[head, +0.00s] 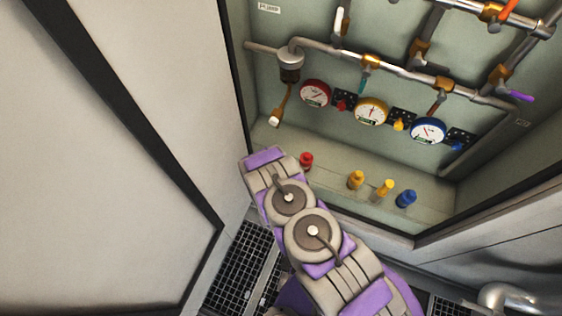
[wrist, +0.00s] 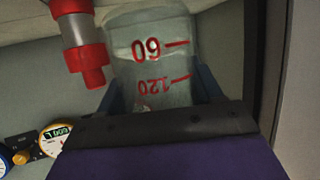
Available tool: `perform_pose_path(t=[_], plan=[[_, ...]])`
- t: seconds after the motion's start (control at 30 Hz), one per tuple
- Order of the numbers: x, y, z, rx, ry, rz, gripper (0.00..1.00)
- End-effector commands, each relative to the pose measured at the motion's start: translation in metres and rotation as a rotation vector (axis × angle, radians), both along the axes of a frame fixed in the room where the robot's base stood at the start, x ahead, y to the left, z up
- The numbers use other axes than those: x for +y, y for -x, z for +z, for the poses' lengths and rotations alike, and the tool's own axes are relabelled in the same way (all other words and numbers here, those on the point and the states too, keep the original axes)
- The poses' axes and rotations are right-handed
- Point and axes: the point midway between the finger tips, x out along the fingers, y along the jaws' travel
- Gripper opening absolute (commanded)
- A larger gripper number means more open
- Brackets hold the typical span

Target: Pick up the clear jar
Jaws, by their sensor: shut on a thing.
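The clear jar (wrist: 150,30) is see-through with red markings 60 and 120, which appear upside down in the wrist view. My gripper (wrist: 158,84) is shut on it, with one dark blue finger on each side. The jar's far end is cut off by the top edge of the wrist view. In the head view the jar and my gripper's fingers are hidden behind my arm. I cannot tell whether the jar touches the shelf.
A red-capped bottle (wrist: 85,45) stands close beside the jar; a red bottle (head: 306,161) also shows in the head view. Gauges (head: 371,110) and pipes (head: 385,73) line the back wall.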

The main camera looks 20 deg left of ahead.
Motion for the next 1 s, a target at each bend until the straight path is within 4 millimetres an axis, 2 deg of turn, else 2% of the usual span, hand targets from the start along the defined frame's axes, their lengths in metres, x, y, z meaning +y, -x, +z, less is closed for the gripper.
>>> perform_pose_path(t=[0.3, 1.0], plan=[[-0.0045, 0.0099, 0.001, 0.002, 0.001, 0.001, 0.27], [-0.0058, 0.0114, 0.0011, 0.001, 0.001, 0.001, 0.27]])
